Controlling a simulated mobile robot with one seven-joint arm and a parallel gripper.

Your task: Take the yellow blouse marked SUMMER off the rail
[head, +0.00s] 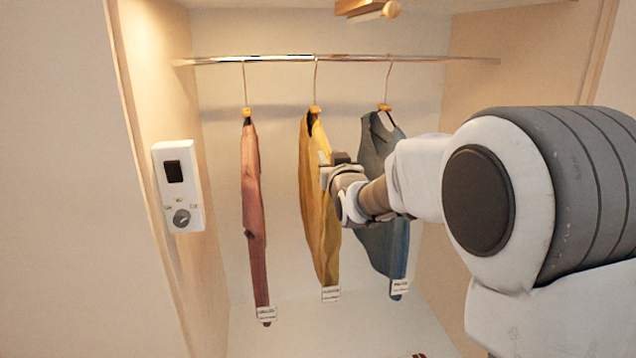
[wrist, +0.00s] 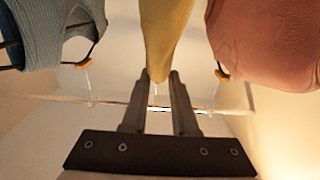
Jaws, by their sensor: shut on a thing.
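The yellow blouse (head: 317,220) hangs in the middle of the rail (head: 270,59) on a hanger with an orange clip. A small white tag (head: 330,294) is at its hem; its print is too small to read. My gripper (head: 327,175) reaches in from the right and is at the blouse's upper right edge. In the wrist view, the yellow blouse (wrist: 165,40) comes down to my gripper (wrist: 159,76), with its edge between the fingertips. My gripper is shut on the blouse. The hanger hook still appears to be over the rail.
A pink garment (head: 253,200) hangs to the left and a blue garment (head: 388,240) to the right, partly behind my arm. A white control panel (head: 177,186) is on the left wall. A wooden piece (head: 368,10) is above the rail. The floor below the garments looks mostly clear.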

